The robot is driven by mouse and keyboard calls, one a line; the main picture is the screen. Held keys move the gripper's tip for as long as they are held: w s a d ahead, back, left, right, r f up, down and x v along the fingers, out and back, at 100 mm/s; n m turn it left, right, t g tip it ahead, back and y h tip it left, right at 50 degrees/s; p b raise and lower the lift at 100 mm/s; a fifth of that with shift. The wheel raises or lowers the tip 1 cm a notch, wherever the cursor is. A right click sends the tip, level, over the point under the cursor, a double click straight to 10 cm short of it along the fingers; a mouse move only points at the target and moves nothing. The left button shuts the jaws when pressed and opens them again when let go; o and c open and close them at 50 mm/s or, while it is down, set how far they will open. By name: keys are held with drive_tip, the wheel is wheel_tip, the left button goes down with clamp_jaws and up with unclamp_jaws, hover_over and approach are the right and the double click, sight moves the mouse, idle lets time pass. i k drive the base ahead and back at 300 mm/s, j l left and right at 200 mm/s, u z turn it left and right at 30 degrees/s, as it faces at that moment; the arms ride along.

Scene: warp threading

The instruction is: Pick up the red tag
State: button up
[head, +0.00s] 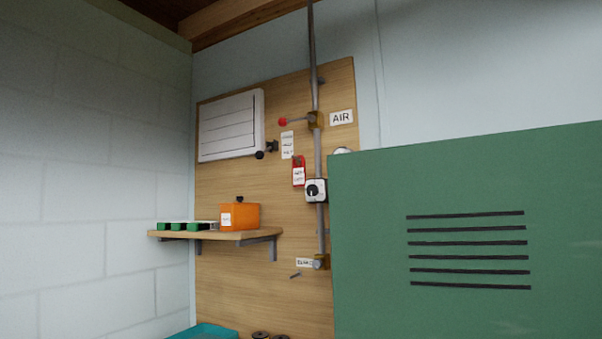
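The red tag (298,172) hangs on the wooden board, left of the vertical pipe and just above and left of a round-dialled white device. It has a white label on its lower part. A white tag (287,145) with dark print hangs just above and left of it, close by. My gripper does not show in the head view, so its state and its place relative to the red tag cannot be seen.
A large green vented panel (375,240) fills the right front. A shelf (250,235) with an orange box (240,216) and several green items juts out at left. The pipe (316,150) carries valves. A teal tray (205,331) shows at the bottom.

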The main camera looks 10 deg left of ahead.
sight(298, 171)
drive_tip(key=i+j+z, duration=0.1)
drive_tip(key=i+j, duration=0.15)
drive_tip(key=i+j+z, duration=0.15)
drive_tip(key=i+j, duration=0.15)
drive_tip(key=i+j+z, duration=0.1)
drive_tip(key=j, duration=0.35)
drive_tip(key=i+j+z, duration=0.1)
drive_tip(key=i+j, duration=0.25)
drive_tip(key=i+j+z, duration=0.1)
drive_tip(key=j, duration=0.3)
drive_tip(key=i+j+z, duration=0.15)
drive_tip(key=i+j, duration=0.15)
drive_tip(key=j, duration=0.1)
